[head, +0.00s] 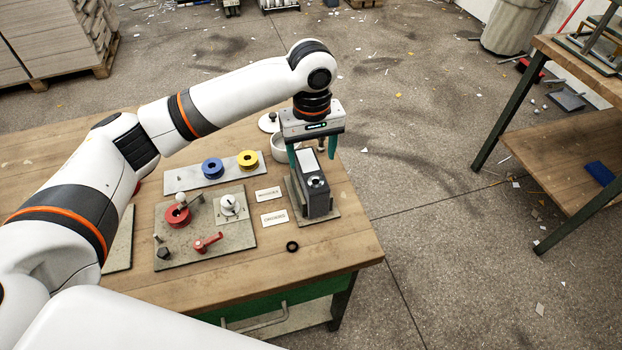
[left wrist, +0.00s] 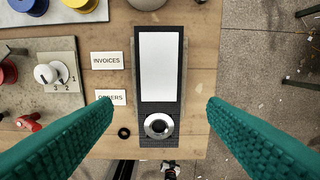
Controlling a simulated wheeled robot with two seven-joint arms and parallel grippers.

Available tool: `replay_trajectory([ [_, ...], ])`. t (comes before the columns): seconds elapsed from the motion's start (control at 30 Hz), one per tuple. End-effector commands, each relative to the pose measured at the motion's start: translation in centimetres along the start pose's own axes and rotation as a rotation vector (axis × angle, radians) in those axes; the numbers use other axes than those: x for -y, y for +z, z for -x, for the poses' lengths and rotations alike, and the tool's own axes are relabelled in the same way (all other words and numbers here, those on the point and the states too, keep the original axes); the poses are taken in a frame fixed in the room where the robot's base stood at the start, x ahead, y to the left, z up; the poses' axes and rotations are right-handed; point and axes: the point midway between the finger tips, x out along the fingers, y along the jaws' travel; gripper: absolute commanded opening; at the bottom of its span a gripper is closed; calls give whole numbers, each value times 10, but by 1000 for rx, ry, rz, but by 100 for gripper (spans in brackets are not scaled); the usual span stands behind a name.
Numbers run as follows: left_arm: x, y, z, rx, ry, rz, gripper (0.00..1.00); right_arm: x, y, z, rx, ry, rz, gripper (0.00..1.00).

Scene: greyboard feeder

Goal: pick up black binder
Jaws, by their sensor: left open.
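The black binder (head: 318,199) stands upright on a grey base plate (head: 331,222) at the right end of the wooden table. It has a white label and a round metal ring on the side towards me. In the left wrist view the binder (left wrist: 177,92) is seen from above, in the middle. My left gripper (head: 313,155) is directly above it, open, with its green fingers spread to either side. In the left wrist view the open fingers (left wrist: 160,107) flank the binder, with a clear gap on each side. My right gripper is not in view.
Cards reading INVOICES (left wrist: 107,60) and ORDERS (left wrist: 104,97) lie left of the binder. A black ring (head: 292,246) lies in front. A white round container (head: 279,148) stands behind. A panel with a red handle (head: 207,243) and dial is to the left.

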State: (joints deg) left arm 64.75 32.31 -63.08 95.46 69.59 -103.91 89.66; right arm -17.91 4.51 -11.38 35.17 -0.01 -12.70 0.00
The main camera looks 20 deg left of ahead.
Motion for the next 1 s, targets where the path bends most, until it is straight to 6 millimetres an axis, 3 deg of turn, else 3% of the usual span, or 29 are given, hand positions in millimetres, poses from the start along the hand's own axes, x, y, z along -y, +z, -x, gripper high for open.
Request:
replay_trajectory([
  [0.13,-1,0,-11,0,1,0,67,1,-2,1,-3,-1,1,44],
  [0.5,-3,1,-57,1,1,0,67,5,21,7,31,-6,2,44],
  [0.77,-3,1,-61,2,-1,-1,67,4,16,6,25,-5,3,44],
  [0.83,-3,1,-61,2,-1,-1,61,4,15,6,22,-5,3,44],
  [1.0,-3,1,-61,2,-1,-1,33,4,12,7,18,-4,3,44],
])
